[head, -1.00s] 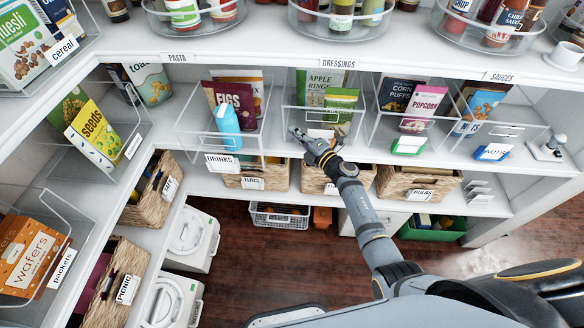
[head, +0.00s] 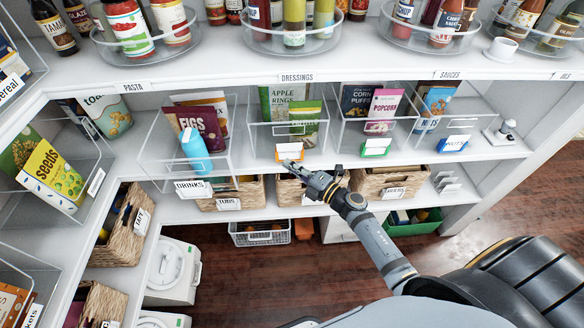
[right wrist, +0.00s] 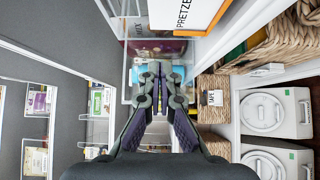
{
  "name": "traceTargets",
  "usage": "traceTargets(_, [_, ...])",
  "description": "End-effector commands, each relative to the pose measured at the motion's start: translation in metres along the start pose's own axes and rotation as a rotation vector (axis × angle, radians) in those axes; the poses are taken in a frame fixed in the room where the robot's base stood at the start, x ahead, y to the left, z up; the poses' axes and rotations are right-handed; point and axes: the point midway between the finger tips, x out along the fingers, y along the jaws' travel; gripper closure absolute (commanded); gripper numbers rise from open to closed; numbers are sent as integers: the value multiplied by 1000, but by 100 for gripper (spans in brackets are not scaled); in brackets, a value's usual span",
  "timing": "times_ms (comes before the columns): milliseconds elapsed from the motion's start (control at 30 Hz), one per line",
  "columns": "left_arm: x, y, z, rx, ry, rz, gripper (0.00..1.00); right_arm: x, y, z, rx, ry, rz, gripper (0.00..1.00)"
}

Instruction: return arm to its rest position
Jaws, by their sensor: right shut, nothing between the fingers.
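My right arm reaches in from the lower right in the head view. Its gripper (head: 287,165) is shut and empty, in front of the middle clear bin and just below its orange-edged label card (head: 290,151). In the right wrist view the gripper (right wrist: 159,70) shows with its fingertips together and nothing between them. A card reading "PRETZE" (right wrist: 190,14) is close by at the top of that view, apart from the fingers. My left gripper is not in view.
Clear bins hold a figs pack (head: 201,116), a blue bottle (head: 196,153) and a popcorn pack (head: 383,109). Wicker baskets (head: 232,196) stand on the shelf below. Turntables with bottles (head: 290,38) stand above. Open floor (head: 245,270) lies in front.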

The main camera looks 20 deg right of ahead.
Motion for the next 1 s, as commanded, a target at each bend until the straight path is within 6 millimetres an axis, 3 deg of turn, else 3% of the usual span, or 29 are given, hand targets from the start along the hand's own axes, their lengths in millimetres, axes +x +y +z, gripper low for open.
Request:
traceTargets(367, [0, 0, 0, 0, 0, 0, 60, -6, 0, 0, 1, 0, 0, 100])
traceTargets(467, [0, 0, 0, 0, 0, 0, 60, -9, -12, 4, 40, -25, -16, 100])
traceTargets(567, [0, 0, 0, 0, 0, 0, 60, -23, -58, 19, 196, -124, -72, 100])
traceTargets(667, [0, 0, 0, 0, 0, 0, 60, -55, -132, 36, 431, -293, -166, 100])
traceTargets(700, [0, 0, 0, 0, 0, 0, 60, -72, -164, 40, 528, -370, -208, 100])
traceTargets(833, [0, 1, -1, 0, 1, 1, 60, -138, -261, 36, 808, -616, -341, 100])
traceTargets(1000, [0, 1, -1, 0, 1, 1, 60, -243, -365, -4, 1112, -942, -518, 100])
